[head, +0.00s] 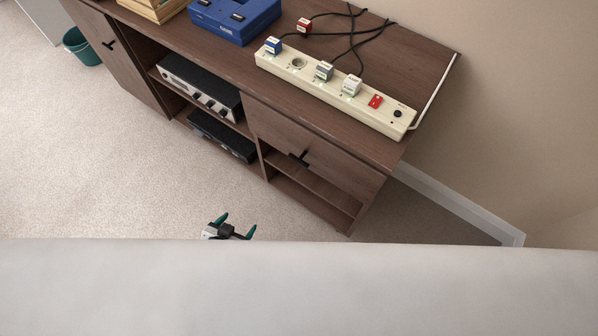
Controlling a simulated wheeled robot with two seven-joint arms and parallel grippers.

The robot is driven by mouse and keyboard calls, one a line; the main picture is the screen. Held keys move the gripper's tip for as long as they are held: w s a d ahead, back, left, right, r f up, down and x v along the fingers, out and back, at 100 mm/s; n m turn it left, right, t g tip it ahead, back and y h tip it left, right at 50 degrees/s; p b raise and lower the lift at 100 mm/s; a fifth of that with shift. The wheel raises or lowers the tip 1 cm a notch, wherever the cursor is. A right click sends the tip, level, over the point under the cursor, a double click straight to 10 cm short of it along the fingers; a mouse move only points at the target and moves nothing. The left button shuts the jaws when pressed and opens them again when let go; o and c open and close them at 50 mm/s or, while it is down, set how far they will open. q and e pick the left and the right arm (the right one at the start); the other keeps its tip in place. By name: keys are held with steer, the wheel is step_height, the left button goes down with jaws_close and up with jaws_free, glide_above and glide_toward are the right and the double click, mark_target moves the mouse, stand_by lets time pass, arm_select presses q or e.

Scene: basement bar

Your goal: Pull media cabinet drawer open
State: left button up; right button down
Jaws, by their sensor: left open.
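The brown wooden media cabinet (285,97) stands across the upper part of the head view. Its drawer front (318,153), at the right end below the top, has a small black handle (299,158) near its lower edge. The drawer looks closed, and an open shelf lies beneath it. My left gripper (236,226) has green fingertips spread apart and is empty. It is over the carpet, below and left of the handle in the picture, and apart from the cabinet. My right gripper is not in view.
A cream power strip (335,91) with plugs and cables lies on the cabinet top, beside a blue case (234,18). A receiver (200,86) and a black device (222,135) sit on the middle shelves. A teal bin (82,46) stands far left. Carpet before the cabinet is clear.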

arm_select(q)
steer(key=w+d+r+m+t+h+b, duration=0.1)
steer(key=w+d+r+t+h+b, duration=0.2)
steer(key=w+d+r+b, duration=0.4)
steer(key=m+t+h+b, duration=0.1)
steer(key=t+h+b, duration=0.25)
steer(key=b, duration=0.45)
glide_toward(298, 161)
steer(key=shift+g+h, duration=0.25)
steer(key=shift+g, duration=0.2)
steer(key=x, duration=0.5)
steer(key=b+x, duration=0.1)
steer(key=x, duration=0.4)
steer(key=shift+w+a+r, duration=0.1)
steer(key=shift+w+r, duration=0.1)
steer(key=shift+w, duration=0.1)
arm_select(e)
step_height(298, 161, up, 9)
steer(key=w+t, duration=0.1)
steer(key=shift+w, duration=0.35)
